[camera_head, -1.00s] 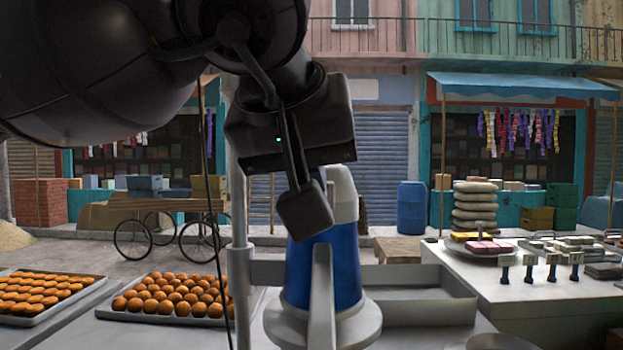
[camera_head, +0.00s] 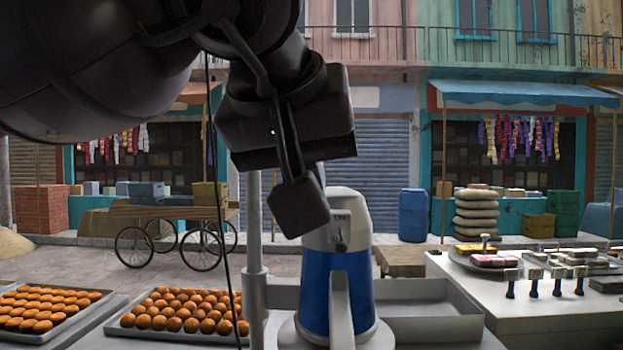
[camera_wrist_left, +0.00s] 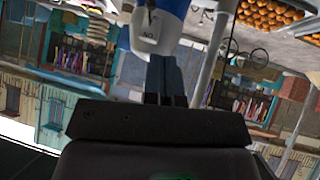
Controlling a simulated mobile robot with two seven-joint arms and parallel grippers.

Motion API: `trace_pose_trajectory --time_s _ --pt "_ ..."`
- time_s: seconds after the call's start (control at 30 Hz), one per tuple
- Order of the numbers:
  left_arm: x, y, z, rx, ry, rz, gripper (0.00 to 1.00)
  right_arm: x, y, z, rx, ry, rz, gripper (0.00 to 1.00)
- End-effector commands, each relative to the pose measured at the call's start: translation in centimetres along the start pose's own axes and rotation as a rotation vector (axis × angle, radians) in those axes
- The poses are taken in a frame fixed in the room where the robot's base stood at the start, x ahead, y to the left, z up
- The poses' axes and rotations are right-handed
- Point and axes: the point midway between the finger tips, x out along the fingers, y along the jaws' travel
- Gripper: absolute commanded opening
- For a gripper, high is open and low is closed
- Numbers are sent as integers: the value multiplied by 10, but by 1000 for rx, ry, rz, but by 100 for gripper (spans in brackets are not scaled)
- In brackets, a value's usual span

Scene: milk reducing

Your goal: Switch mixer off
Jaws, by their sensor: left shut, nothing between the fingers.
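The mixer (camera_head: 352,275) has a white top and a blue body and stands upright on a round white base. A small dark switch (camera_head: 341,246) sits under a label on its white head. In the left wrist view, my left gripper's dark fingers (camera_wrist_left: 164,62) are shut and empty. They point at the mixer's white head (camera_wrist_left: 150,38), close in front of its label. I cannot tell whether they touch it. My right gripper is not in view.
A grey pole (camera_head: 254,270) stands just left of the mixer. Trays of round (camera_head: 187,310) and oval baked goods (camera_head: 45,308) lie at left. A white counter (camera_head: 540,310) with black-handled tools is at right. A grey tray (camera_head: 425,300) lies behind the mixer.

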Motion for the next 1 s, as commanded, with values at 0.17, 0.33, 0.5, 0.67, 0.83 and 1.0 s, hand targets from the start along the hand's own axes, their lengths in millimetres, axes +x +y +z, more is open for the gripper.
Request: trace_pose_trajectory --time_s 0.17,0.33,0.5,0.67,0.83,1.0 --pt "-35 0 8 1 3 2 0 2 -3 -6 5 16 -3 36" --pt "-66 0 15 0 3 2 0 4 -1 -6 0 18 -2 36" --pt "-87 0 20 0 1 0 0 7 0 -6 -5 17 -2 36" --pt "-96 0 22 -1 0 0 0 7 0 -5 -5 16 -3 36" --pt "-98 0 22 -1 0 0 0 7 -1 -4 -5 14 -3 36" --pt "-98 0 22 -1 0 0 0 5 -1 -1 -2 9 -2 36"
